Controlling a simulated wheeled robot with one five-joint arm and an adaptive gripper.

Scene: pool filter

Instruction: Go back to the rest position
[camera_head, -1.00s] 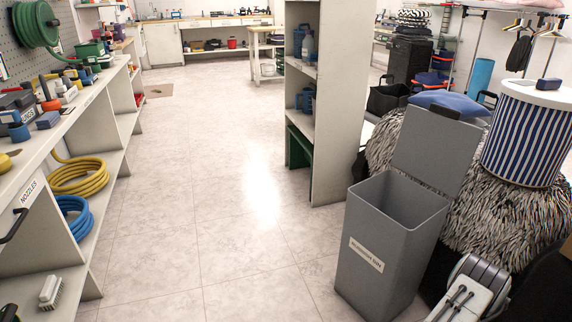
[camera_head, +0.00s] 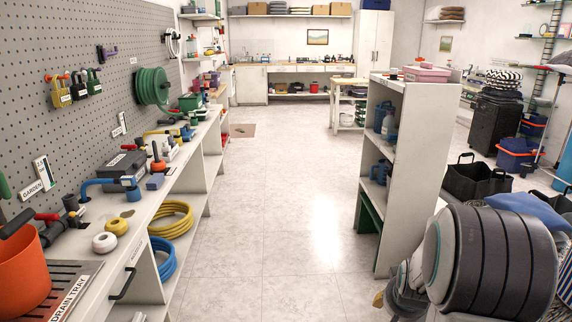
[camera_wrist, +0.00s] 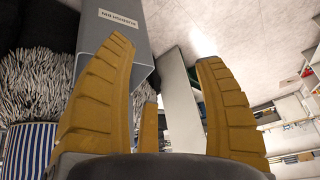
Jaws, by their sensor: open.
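My gripper (camera_wrist: 166,52) is open in the wrist view, its two large yellow-brown fingers apart with nothing held between them. A blue-and-white striped cylinder (camera_wrist: 27,150) shows at the lower left, partly behind the left finger. In the head view my arm fills the lower right, and the fingers are mostly hidden.
A workbench (camera_head: 150,215) with tools and hoses runs along the left under a pegboard (camera_head: 95,60). A white shelf unit (camera_head: 400,220) stands right of centre. The tiled floor (camera_head: 265,220) between them is clear. Black bags (camera_head: 475,180) and a blue cushion (camera_head: 525,210) lie right.

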